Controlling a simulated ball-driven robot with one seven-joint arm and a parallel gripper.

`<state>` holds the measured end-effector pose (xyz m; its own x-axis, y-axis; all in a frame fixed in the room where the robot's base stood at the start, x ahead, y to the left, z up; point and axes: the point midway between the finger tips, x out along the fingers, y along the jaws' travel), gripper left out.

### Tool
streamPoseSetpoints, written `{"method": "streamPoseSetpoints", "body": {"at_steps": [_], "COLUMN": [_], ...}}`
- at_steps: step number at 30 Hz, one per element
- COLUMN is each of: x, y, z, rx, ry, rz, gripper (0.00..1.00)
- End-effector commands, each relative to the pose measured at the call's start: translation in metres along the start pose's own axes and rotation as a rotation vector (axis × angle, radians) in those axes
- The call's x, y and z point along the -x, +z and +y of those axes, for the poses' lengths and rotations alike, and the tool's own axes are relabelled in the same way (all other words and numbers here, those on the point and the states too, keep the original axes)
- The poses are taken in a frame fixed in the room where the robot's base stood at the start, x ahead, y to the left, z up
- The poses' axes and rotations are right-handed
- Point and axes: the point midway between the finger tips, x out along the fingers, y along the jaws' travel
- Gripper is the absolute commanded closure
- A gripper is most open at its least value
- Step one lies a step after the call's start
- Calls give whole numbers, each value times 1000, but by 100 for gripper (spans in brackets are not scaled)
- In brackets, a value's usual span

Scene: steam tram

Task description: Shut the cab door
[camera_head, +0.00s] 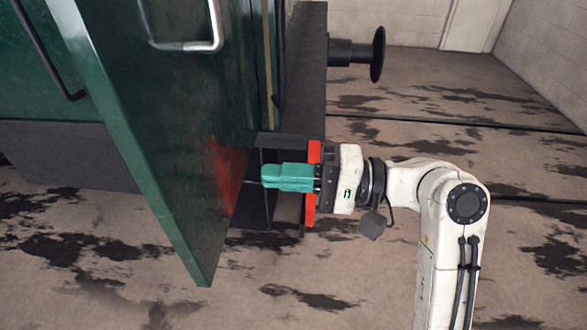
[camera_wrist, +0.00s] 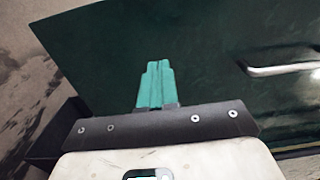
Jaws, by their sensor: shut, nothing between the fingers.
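The green cab door (camera_head: 155,125) stands open, swung out from the tram side, its lower edge above the floor. A chrome handle (camera_head: 190,46) is on its upper part. My gripper (camera_head: 265,174) has teal fingers, shut and empty, at the right of the door's lower part, pointing left at its face. A small gap shows between the fingertips and the door in the head view. In the wrist view the door (camera_wrist: 205,45) fills most of the picture beyond my fingers (camera_wrist: 157,66), and the handle (camera_wrist: 280,70) is at the right.
The tram's green body (camera_head: 45,75) with a dark handrail (camera_head: 45,50) is behind the door. A dark step (camera_head: 255,205) hangs below the doorway. A black buffer (camera_head: 376,54) sticks out at the upper right. Rails (camera_head: 450,122) cross the stained floor, which is open at the right.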

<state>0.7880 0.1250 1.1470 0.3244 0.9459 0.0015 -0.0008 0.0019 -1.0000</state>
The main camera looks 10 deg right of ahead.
Motion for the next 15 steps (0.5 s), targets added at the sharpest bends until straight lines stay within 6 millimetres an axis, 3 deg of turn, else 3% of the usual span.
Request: {"method": "streamPoseSetpoints", "body": {"at_steps": [9,15], "x": [-63,-88], "y": [1,1], "z": [-1,-1], "rx": [0,0], "ry": [2,2], "rz": [-4,-1], "gripper": [100,100]}}
